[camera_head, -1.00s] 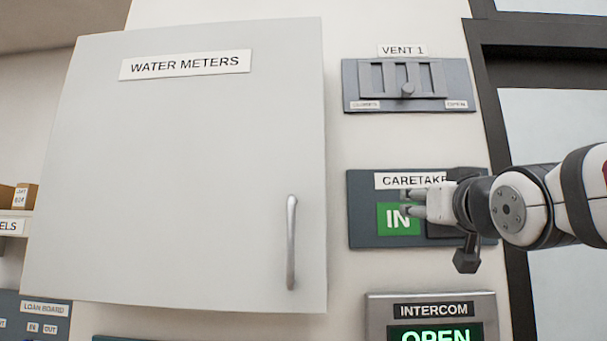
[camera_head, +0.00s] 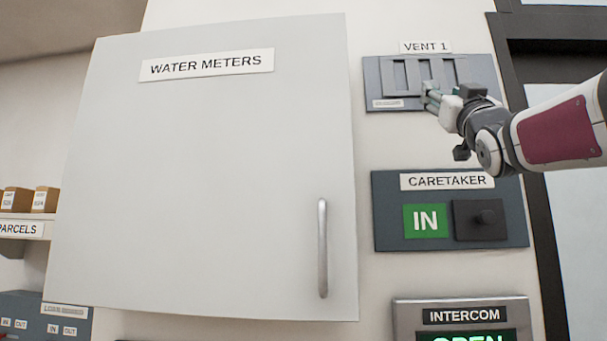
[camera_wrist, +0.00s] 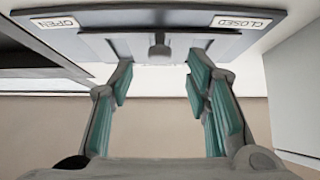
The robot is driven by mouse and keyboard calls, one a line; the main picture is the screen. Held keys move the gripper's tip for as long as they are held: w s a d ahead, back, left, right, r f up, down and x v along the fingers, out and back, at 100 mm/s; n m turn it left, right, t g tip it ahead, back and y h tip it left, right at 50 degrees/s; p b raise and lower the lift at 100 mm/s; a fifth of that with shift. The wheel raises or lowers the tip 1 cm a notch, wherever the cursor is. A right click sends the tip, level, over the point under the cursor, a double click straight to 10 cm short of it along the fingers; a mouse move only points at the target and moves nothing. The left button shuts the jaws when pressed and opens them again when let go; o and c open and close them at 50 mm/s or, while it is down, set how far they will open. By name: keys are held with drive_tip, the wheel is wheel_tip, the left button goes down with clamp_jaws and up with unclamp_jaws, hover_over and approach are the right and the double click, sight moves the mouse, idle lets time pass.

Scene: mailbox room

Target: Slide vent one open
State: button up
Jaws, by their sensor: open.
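The VENT 1 panel (camera_head: 373,76) is a blue-grey plate at the upper right of the head view, with a slotted slider plate (camera_head: 388,77) on it. The wrist view shows the panel (camera_wrist: 180,17) upside down, with the OPEN label (camera_wrist: 55,24) at left and the CLOSED label (camera_wrist: 242,22) at right. The slider's round knob (camera_wrist: 159,51) stands about midway between the labels. My gripper (camera_head: 430,95) is in front of the panel and hides the knob in the head view. In the wrist view its open fingers (camera_wrist: 160,76) straddle the knob's line; contact cannot be told.
The CARETAKER panel (camera_head: 388,228) with a green IN sign and a dark knob lies below the vent. The INTERCOM box (camera_head: 405,313) is lower still. A WATER METERS cabinet (camera_head: 200,180) with a vertical handle (camera_head: 322,250) stands left. A dark door frame (camera_head: 540,220) is at right.

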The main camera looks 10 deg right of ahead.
drive_tip(key=shift+p+x, duration=0.85)
drive_tip(key=shift+x, duration=1.7)
clamp_jaws()
